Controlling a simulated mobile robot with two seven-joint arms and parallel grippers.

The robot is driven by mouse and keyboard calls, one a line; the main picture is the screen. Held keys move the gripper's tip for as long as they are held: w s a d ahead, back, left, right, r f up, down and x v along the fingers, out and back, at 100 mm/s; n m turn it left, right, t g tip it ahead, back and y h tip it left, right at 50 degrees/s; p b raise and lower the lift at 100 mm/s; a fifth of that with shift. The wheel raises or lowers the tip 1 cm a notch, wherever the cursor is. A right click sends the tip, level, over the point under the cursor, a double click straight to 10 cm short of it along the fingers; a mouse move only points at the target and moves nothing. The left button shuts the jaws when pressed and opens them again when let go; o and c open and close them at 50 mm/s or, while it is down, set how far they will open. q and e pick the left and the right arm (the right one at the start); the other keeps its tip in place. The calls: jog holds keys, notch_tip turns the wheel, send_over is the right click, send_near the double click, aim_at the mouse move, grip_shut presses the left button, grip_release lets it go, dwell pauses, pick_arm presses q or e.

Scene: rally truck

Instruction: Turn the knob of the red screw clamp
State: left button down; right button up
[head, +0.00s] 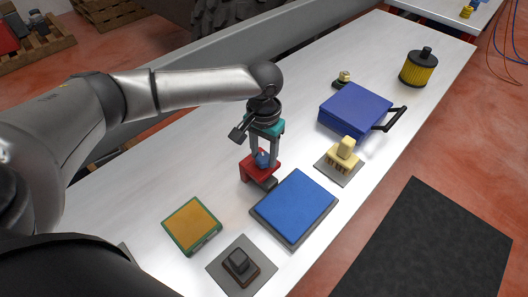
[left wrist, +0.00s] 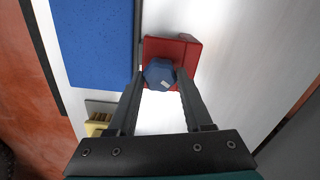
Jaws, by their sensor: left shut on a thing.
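The red screw clamp (head: 246,166) stands on the white bench, left of the blue flat pad. Its blue knob (head: 262,159) sits on top. My left gripper (head: 263,155) points straight down at the clamp, with its fingers on either side of the knob. In the left wrist view the knob (left wrist: 160,74) is faceted with a small pale mark, and the red clamp body (left wrist: 185,52) lies beneath it. The left gripper (left wrist: 162,78) is shut on the knob, with both fingertips against its sides. My right gripper is not in view.
The blue pad (head: 295,205) is close to the clamp's right. A yellow-topped block (head: 192,225), a black knob on a plate (head: 238,262), a yellow brush (head: 342,158), a blue case (head: 355,108) and a yellow filter (head: 418,68) also stand on the bench (head: 140,195).

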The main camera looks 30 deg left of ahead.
pick_arm(q)
jog(key=shift+r+m+p, duration=0.2)
jog(key=shift+m+p, duration=1.8)
jog(key=shift+p, duration=1.95)
jog(key=shift+m+p, duration=0.3)
jog(key=shift+p, duration=0.05)
jog(key=m+p, duration=0.2)
jog(key=m, duration=0.1)
jog(key=shift+d+m, duration=0.1)
jog(key=shift+m, duration=0.2)
jog(key=m+p, duration=0.1)
jog(key=m, duration=0.2)
jog(key=shift+f, duration=0.1)
jog(key=shift+w+m, duration=0.1)
jog(key=shift+m, duration=0.5)
jog(key=shift+w+p, duration=0.1)
jog(key=shift+p, duration=0.2)
jog(key=c, duration=0.7)
grip_release()
jog(key=o, duration=0.4)
jog(key=shift+s, duration=0.2)
